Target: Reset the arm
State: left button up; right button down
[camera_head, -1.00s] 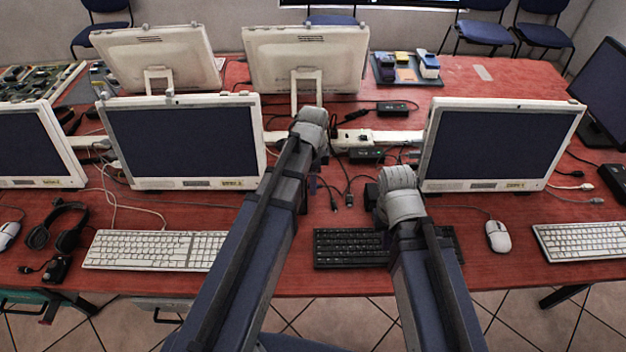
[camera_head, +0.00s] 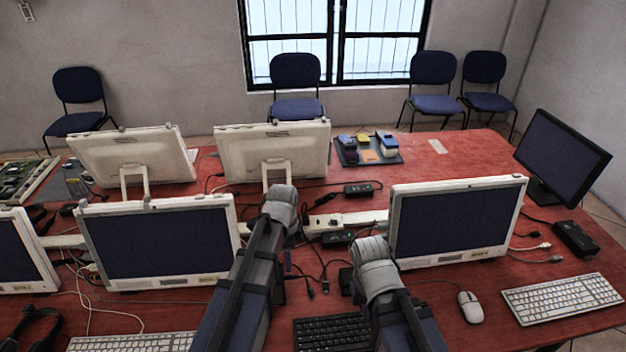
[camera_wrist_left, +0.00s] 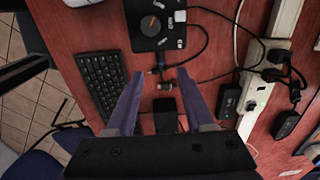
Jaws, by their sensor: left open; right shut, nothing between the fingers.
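My left arm reaches over the red table (camera_head: 470,310) in the head view, with its gripper (camera_wrist_left: 160,73) below the wrist. In the left wrist view its two blue fingers are spread apart and empty. Dark cable plugs (camera_wrist_left: 163,86) show in the gap beyond them, and I cannot tell how far below they lie. My right arm's wrist (camera_head: 375,265) is right of the left one, above the table; its fingers are mostly hidden behind the arm. Loose black cables (camera_head: 318,275) lie on the table between the two wrists.
Monitors (camera_head: 160,240) (camera_head: 460,222) stand left and right of my arms. A white power strip (camera_head: 345,220) with a black adapter (camera_wrist_left: 230,100) lies behind. A black keyboard (camera_head: 330,333), mouse (camera_head: 470,307) and white keyboard (camera_head: 562,298) are in front.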

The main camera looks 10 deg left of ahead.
pick_arm(q)
jog(key=s+d+n+y, duration=0.1)
jog(key=s+d+n, duration=0.9)
jog(key=s, duration=0.4)
jog(key=shift+d+n, duration=0.4)
jog(key=shift+n, duration=0.1)
jog(key=shift+r, duration=0.1)
